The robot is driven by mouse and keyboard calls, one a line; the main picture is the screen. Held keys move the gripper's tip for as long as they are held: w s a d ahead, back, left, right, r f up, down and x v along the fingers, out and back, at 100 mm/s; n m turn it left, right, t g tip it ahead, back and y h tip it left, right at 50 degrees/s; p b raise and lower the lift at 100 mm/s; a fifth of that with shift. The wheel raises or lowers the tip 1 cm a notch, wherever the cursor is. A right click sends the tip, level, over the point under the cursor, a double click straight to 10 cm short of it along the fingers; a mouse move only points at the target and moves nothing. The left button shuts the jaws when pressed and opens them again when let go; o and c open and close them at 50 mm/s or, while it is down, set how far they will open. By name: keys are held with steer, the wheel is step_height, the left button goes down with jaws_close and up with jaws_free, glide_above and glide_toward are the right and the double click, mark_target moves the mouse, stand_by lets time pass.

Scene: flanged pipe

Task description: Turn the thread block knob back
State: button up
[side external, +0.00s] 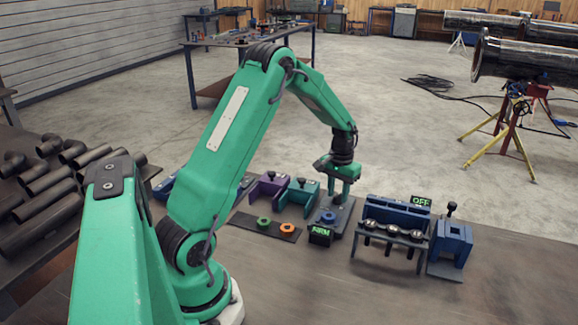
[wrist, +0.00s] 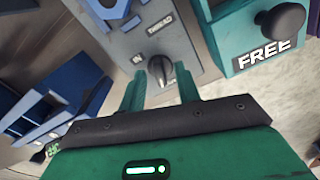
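The thread block (wrist: 130,42) is a grey panel marked THREAD and IN in the wrist view. Its dark knob (wrist: 160,70) has a pale pointer line. My gripper (wrist: 160,72) has its two green fingers apart, one on each side of the knob, with what looks like a narrow gap on both sides. I cannot tell whether either finger touches it. In the side view my gripper (side external: 338,190) points down over the grey block (side external: 340,220); the knob is hidden there. A blue ring (side external: 328,217) lies at the block's front.
A teal block (wrist: 240,35) with a black knob and a FREE sign stands right of the fingers in the wrist view. In the side view, a blue rack (side external: 395,215) with an OFF sign and a blue stand (side external: 455,240) are to the right.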

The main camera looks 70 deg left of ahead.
mark_target(338, 196)
steer(key=shift+r, duration=0.1)
steer(key=shift+r, duration=3.8)
steer(key=s+d+r+m+t, duration=0.3)
steer(key=s+d+r, duration=0.5)
steer(key=d+r, duration=0.45)
steer(key=s+d+m+t, duration=0.1)
steer(key=s+d, duration=0.3)
steer(key=s, duration=0.3)
steer(key=s+d+r+m+t, duration=0.1)
steer(key=s+d, duration=0.4)
steer(key=s, duration=0.1)
steer(key=shift+s+t, duration=0.3)
steer(key=shift+s, duration=0.1)
steer(key=shift+w+r, duration=0.1)
